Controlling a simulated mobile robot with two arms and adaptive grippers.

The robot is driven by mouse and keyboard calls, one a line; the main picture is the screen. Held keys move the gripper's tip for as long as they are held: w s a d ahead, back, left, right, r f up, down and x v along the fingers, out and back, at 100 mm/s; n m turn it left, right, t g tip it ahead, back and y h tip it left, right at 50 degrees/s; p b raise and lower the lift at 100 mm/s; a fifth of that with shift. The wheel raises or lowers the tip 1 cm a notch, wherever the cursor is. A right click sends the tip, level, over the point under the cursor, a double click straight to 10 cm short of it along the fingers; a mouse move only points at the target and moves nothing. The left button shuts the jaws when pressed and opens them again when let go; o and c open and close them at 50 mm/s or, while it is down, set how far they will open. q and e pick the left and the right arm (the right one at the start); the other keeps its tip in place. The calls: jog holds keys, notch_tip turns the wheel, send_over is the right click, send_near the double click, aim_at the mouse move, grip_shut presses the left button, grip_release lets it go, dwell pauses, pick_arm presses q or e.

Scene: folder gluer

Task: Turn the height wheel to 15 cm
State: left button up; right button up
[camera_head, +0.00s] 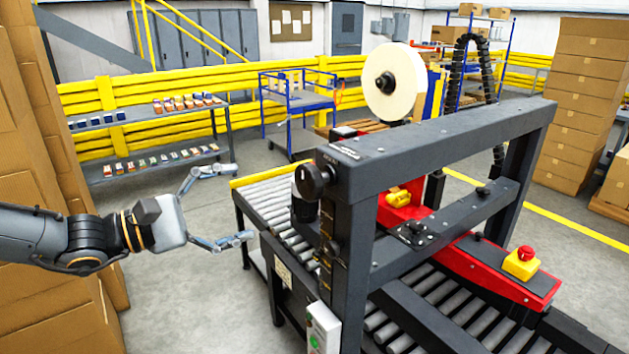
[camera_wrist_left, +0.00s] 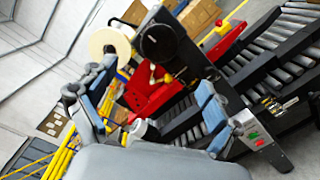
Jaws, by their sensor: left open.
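The height wheel (camera_head: 312,181) is a black round knob on the near left corner of the dark machine frame (camera_head: 440,140). In the left wrist view the wheel (camera_wrist_left: 158,43) shows as a black disc beyond my fingertips. My left gripper (camera_head: 240,204) is open and empty, to the left of the wheel and apart from it, with its fingers spread wide. Its two fingers also show in the left wrist view (camera_wrist_left: 155,82). A dark strip with small orange marks (camera_head: 330,250) runs down the post below the wheel; I cannot read it. My right gripper is not in view.
The roller conveyor (camera_head: 265,196) runs under the frame. A white tape roll (camera_head: 394,82) stands on top. A yellow box with a red button (camera_head: 522,262) sits at the right. Stacked cartons (camera_head: 60,130) stand close to my left arm. Open floor lies left of the conveyor.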

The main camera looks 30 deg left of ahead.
aim_at(302, 184)
pick_arm(q)
jog(key=p+x, duration=0.2)
jog(key=x, duration=0.3)
jog(key=p+x, duration=0.2)
jog(key=x, duration=0.4)
jog(key=shift+w+r, duration=0.2)
jog(key=shift+p+x, duration=0.4)
jog(key=shift+x, duration=0.55)
jog(key=shift+f, duration=0.2)
jog(key=c, duration=1.2)
jog(key=shift+o, duration=0.2)
